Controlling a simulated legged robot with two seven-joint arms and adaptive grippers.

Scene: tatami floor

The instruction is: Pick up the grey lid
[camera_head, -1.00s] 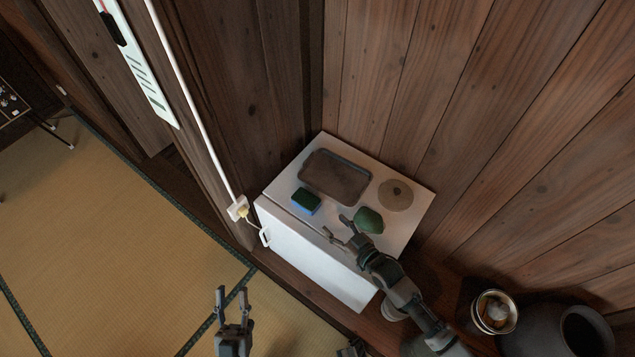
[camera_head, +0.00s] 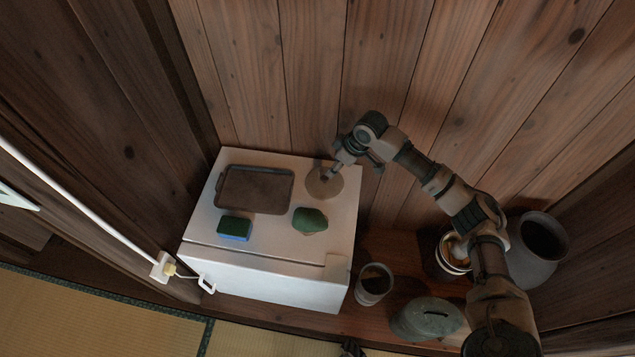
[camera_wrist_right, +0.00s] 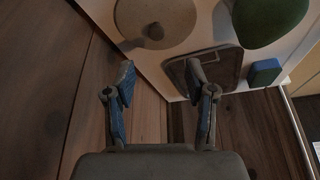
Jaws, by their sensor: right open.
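The grey lid (camera_head: 322,188) is a flat round disc lying on the right rear part of a white cabinet top (camera_head: 262,255). In the right wrist view the lid (camera_wrist_right: 172,14) shows a small knob on it, beyond the fingertips. My right gripper (camera_head: 333,172) is over the rear edge of the lid and covers part of it in the head view. In the wrist view this gripper (camera_wrist_right: 162,80) is open with nothing between its blue-padded fingers. I cannot tell how high the fingers are above the lid. My left gripper is not in view.
A brown tray (camera_head: 255,188), a blue-green sponge (camera_head: 234,228) and a green lump (camera_head: 309,220) share the cabinet top. Wooden walls stand close behind. A cup (camera_head: 373,284), a greenish lidded pot (camera_head: 428,318) and a dark jar (camera_head: 538,245) stand to the right.

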